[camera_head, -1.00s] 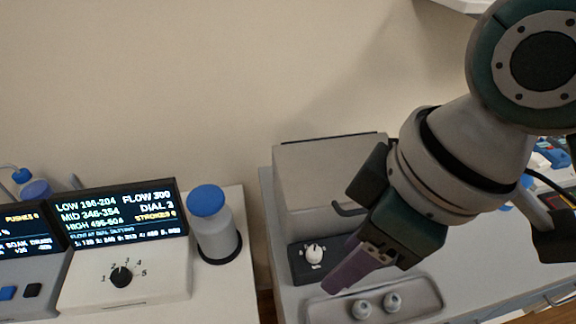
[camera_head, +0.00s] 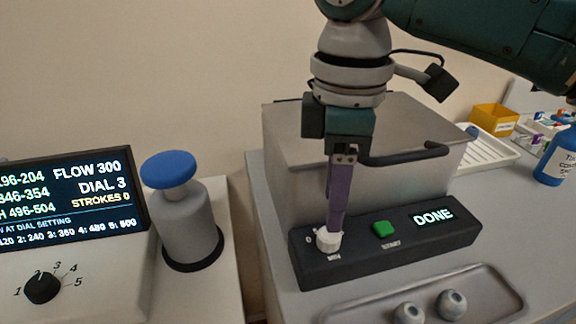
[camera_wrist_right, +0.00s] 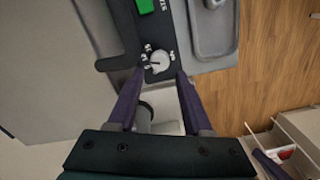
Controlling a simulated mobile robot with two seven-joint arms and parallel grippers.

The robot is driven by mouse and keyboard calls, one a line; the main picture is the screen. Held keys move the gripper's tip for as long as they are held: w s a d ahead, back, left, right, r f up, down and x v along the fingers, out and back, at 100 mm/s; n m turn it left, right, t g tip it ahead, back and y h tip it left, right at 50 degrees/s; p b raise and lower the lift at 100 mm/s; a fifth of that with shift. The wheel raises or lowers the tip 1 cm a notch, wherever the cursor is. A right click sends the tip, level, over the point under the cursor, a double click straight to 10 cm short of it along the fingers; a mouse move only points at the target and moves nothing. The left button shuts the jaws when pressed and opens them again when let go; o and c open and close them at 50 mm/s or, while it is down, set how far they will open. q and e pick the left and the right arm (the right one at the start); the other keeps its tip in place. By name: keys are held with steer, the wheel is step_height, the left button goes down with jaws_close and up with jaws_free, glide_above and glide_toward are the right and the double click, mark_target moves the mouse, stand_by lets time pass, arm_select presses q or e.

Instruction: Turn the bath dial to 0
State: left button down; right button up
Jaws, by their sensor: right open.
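The bath dial is a small white knob (camera_head: 326,241) at the left end of the black control panel (camera_head: 390,246) on the front of the grey bath. A "0" mark shows on its left and "MIN" below it. My right gripper (camera_head: 335,226) points down at the dial, its purple fingers overlapping the knob. In the right wrist view the fingers (camera_wrist_right: 160,74) are apart, with the dial (camera_wrist_right: 158,63) between or just beyond the tips; contact cannot be told. The display (camera_head: 433,215) reads "DONE". My left gripper is not in view.
A green start button (camera_head: 383,229) sits right of the dial. The bath lid's dark handle (camera_head: 410,155) is close to my right gripper. A grey tray with two round pieces (camera_head: 490,291) lies in front. A blue-capped bottle (camera_head: 188,215) and flow unit (camera_head: 75,270) stand left.

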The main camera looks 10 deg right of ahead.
mark_target(329, 238)
step_height(329, 238, down, 5)
steer(key=shift+f+b, duration=0.2)
steer(key=shift+b, duration=0.2)
steer(key=shift+c, duration=0.2)
jaws_close()
